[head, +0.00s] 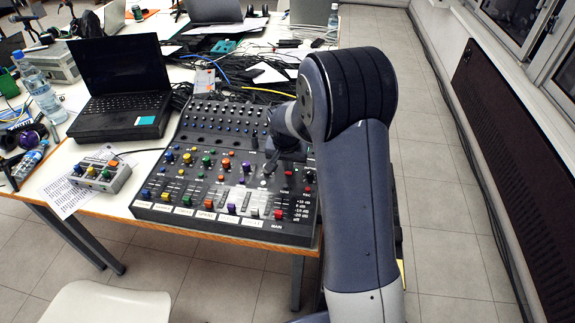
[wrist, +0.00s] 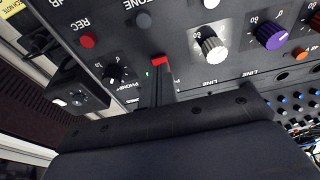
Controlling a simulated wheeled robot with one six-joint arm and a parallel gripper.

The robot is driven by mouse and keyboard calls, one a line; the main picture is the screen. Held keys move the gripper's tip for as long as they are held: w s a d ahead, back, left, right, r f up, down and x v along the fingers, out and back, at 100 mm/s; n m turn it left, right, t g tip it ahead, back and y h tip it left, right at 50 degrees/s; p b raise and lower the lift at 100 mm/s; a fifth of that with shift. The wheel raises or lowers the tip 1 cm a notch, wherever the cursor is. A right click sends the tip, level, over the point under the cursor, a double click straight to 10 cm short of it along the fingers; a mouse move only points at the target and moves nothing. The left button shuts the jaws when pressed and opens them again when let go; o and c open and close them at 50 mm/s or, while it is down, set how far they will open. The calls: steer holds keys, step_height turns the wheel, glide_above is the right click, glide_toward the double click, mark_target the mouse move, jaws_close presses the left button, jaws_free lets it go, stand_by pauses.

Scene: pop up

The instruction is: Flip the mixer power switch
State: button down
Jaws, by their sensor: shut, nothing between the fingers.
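The black mixer (head: 190,222) lies on the table in the head view, covered with colored knobs and sliders. My gripper (head: 270,165) is low over its upper right part, partly hidden by my arm. In the wrist view my gripper (wrist: 156,90) is shut and empty, its dark fingers close to the panel. A red piece (wrist: 160,61) shows right at the fingertips; I cannot tell whether they touch it. A small green light is beside it. A dark block with a switch-like part (wrist: 80,99) is at the left; I cannot tell which part is the power switch.
A red button (wrist: 88,40) marked REC and several knobs, one white (wrist: 212,46) and one purple (wrist: 270,37), surround the fingers. A laptop (head: 120,90), a small knob box (head: 100,174) and cables are on the table (head: 150,160). Floor is free at the right.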

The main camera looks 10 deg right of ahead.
steer(key=s+v, duration=0.1)
steer(key=v, duration=1.1)
steer(key=shift+s+a, duration=0.4)
steer(key=shift+s, duration=0.05)
glide_above(288, 174)
steer(key=x, duration=0.2)
steer(key=s+x, duration=0.1)
steer(key=x, duration=0.2)
steer(key=a+x, duration=0.1)
steer(key=x, duration=0.2)
steer(key=shift+s+f+b, duration=0.35)
steer(key=shift+s+f, duration=0.05)
steer(key=shift+f, duration=0.05)
steer(key=shift+w+d+r+t+b, duration=0.1)
steer(key=shift+w+d+t+b, duration=0.3)
steer(key=shift+w+b, duration=0.35)
steer(key=v, duration=0.5)
